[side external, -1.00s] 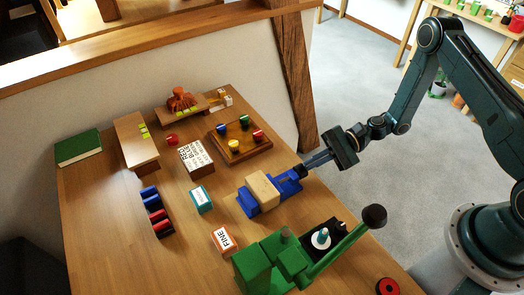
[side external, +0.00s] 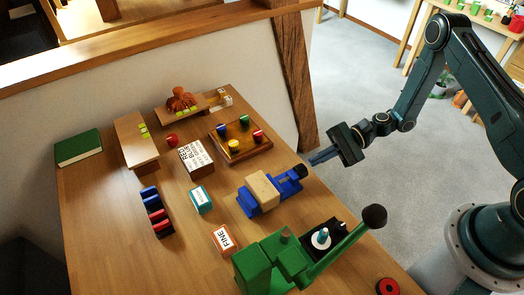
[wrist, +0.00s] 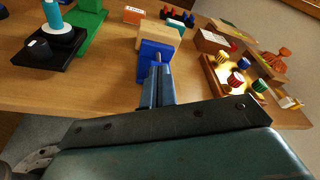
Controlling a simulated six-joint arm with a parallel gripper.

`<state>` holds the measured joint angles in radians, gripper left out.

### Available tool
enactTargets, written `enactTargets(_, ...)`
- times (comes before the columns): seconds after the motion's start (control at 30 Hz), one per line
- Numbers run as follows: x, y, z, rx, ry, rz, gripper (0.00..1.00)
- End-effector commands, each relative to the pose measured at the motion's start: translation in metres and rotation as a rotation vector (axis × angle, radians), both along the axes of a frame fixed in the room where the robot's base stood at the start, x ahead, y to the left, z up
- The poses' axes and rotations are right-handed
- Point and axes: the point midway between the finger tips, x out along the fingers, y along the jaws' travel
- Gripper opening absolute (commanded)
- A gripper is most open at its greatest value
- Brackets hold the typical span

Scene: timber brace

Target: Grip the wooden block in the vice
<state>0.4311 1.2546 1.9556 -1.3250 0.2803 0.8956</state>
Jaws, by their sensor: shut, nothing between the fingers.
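The blue vice (side external: 290,187) stands on the wooden table near its right edge. The pale wooden block (side external: 263,190) sits between the vice's jaws; whether they press on it I cannot tell. The vice has a dark knob (side external: 301,171) at its right end. My gripper (side external: 312,160) is shut and empty, just to the right of and slightly above the knob, past the table edge. In the wrist view the closed fingers (wrist: 158,80) point at the blue vice (wrist: 152,66), with the wooden block (wrist: 158,35) behind it. The fingers hide the knob there.
A green press (side external: 275,262) with a black-knobbed lever (side external: 374,216) stands nearer the front. A tray with coloured knobs (side external: 240,145) lies behind the vice. Small signs, including FINE (side external: 222,238), stand to the left.

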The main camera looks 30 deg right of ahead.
Motion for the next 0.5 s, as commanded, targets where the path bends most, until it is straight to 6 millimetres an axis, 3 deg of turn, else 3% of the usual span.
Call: enactTargets(0.5, 0.0, -0.042, 0.0, 0.0, 0.001, 0.0, 0.0)
